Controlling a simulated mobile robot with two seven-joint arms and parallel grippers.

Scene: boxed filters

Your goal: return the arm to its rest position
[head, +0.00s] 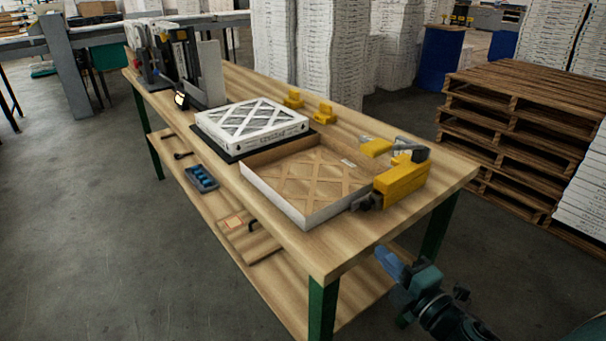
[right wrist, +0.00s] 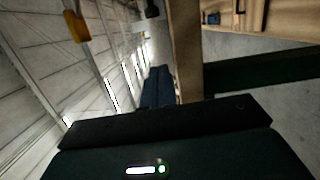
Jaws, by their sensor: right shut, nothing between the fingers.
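My right gripper (head: 389,262) is in the lower right of the head view, beside the near right corner of the wooden workbench (head: 300,250) and apart from it. Its blue fingers are shut with nothing between them. The fingers also show in the right wrist view (right wrist: 158,88), with a bench edge to their right. My left gripper is not in view.
On the bench are an open cardboard box (head: 305,180), a white-framed filter (head: 252,122) on a dark mat, a yellow tool (head: 402,178) and yellow blocks (head: 293,98). Wooden pallets (head: 520,130) stand at right. The floor (head: 130,270) left of the bench is clear.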

